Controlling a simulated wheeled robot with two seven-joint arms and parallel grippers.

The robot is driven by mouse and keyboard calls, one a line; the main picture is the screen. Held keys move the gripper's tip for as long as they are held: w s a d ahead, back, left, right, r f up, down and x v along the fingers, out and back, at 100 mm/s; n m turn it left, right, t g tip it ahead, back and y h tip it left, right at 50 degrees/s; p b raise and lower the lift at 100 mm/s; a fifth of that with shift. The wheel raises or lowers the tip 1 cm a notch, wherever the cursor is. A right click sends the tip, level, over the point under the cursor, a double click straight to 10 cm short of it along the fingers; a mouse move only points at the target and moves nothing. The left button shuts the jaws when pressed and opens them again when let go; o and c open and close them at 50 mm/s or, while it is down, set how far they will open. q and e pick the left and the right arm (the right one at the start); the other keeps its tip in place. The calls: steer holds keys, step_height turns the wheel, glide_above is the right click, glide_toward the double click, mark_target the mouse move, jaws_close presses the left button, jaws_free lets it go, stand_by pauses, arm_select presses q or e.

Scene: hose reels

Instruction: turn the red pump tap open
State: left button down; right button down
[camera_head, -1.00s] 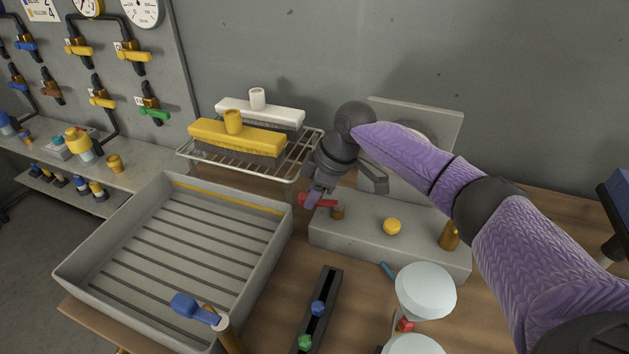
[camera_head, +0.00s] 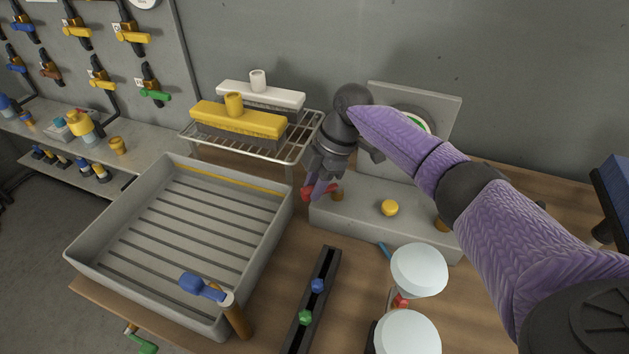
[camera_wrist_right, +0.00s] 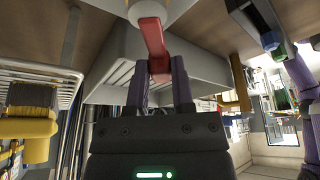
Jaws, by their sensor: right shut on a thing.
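The red pump tap is a red lever (camera_head: 322,193) on the left front of a grey block-shaped housing (camera_head: 360,222). My right gripper (camera_head: 318,188) is shut on the lever, reaching over from the right. In the right wrist view, the lever (camera_wrist_right: 152,36) runs from a pale round part at the top down between the two purple fingers of my right gripper (camera_wrist_right: 160,78). Much of the lever is hidden by the fingers in the head view. My left gripper is not in view.
A grey slatted tray (camera_head: 180,255) is left of the housing. A wire rack (camera_head: 262,148) holds a yellow brush (camera_head: 235,121) and a white brush (camera_head: 268,95). A blue-handled valve (camera_head: 204,287) stands at the tray's front corner. Pale discs (camera_head: 418,270) stand in front of the housing.

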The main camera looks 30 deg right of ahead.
stand_by(0.3)
steer(key=shift+c, duration=2.4)
jaws_free()
step_height(320, 180, up, 10)
steer(key=shift+f+p, duration=0.25)
steer(key=shift+p, duration=1)
steer(key=shift+r, duration=0.25)
steer(key=shift+c, duration=0.3)
